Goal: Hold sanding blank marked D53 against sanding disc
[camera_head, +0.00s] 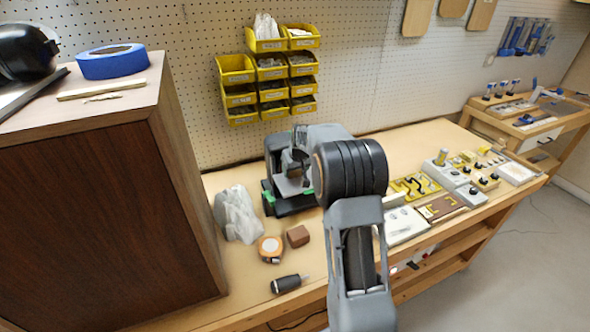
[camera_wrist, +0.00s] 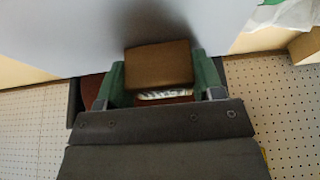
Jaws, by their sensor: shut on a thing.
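In the wrist view, my gripper (camera_wrist: 157,76) is shut on a brown block (camera_wrist: 158,64), with a green finger on each side of it. A pale patch with dark marks shows at the block's lower edge; I cannot read D53 on it. A dull reddish-brown surface (camera_wrist: 92,88) shows behind the left finger; it may be the sanding disc. In the head view, a black machine with green parts (camera_head: 290,206), apparently the sander, stands on the bench behind my arm. My arm hides much of it and my gripper there. I cannot tell whether the block touches the disc.
A smaller brown block (camera_head: 298,236), a tape measure (camera_head: 270,248), a black-handled tool (camera_head: 287,284) and a grey crumpled bag (camera_head: 237,214) lie left and in front of the machine. A tall wooden cabinet (camera_head: 110,200) bounds the left. Fixtures (camera_head: 440,205) crowd the bench right of my arm.

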